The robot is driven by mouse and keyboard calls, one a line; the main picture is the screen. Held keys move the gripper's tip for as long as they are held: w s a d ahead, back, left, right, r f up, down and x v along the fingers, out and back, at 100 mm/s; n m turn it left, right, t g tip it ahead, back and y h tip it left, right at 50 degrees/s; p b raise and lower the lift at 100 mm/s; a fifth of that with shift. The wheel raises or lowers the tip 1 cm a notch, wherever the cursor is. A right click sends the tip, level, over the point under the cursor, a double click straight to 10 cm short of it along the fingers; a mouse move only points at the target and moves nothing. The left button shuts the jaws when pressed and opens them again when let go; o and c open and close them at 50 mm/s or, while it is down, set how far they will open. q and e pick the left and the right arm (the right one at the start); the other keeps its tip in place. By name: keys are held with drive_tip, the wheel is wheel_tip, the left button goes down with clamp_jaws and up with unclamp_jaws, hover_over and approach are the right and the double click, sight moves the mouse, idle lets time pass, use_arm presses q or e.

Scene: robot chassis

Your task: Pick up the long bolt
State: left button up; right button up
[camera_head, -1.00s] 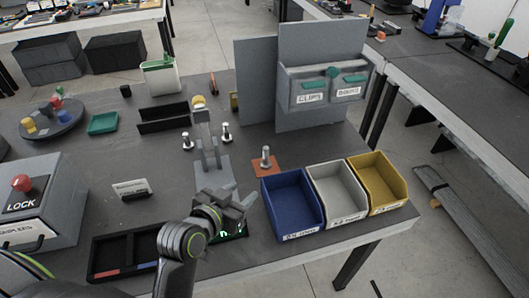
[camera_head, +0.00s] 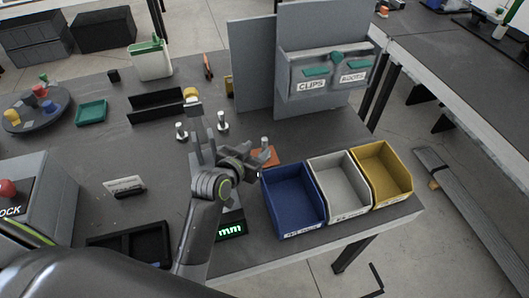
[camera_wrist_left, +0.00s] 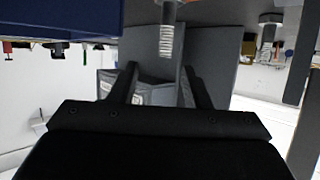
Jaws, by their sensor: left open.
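Several silver bolts stand upright on the bench. One bolt (camera_head: 265,144) stands on an orange pad (camera_head: 270,158) left of the bins; two more, a left one (camera_head: 181,131) and a right one (camera_head: 223,121), stand farther back. I cannot tell for sure which is the longest. My left gripper (camera_head: 256,160) is open and low, close beside the orange pad. In the left wrist view the picture is upside down; a threaded bolt (camera_wrist_left: 167,38) shows ahead between the open fingers (camera_wrist_left: 160,78), apart from them. My right gripper is not in view.
Blue (camera_head: 293,200), grey (camera_head: 338,186) and yellow (camera_head: 383,172) bins stand right of the gripper. A grey panel with labelled pockets (camera_head: 324,75) stands behind. A grey upright stand (camera_head: 198,150) and a lit display (camera_head: 231,228) are close to my arm.

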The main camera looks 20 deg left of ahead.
sight(263, 143)
use_arm(q)
drive_tip(key=x, duration=0.2)
drive_tip(key=shift+w, duration=0.25)
drive_tip(key=shift+a+f+p+x, duration=0.15)
drive_tip(key=shift+p+x, duration=0.05)
drive_tip(key=shift+x, duration=1.15)
drive_tip(key=shift+a+f+p+x, duration=0.15)
drive_tip(key=shift+p+x, duration=0.05)
drive_tip(key=shift+x, duration=1.15)
drive_tip(key=shift+s, duration=0.1)
clamp_jaws()
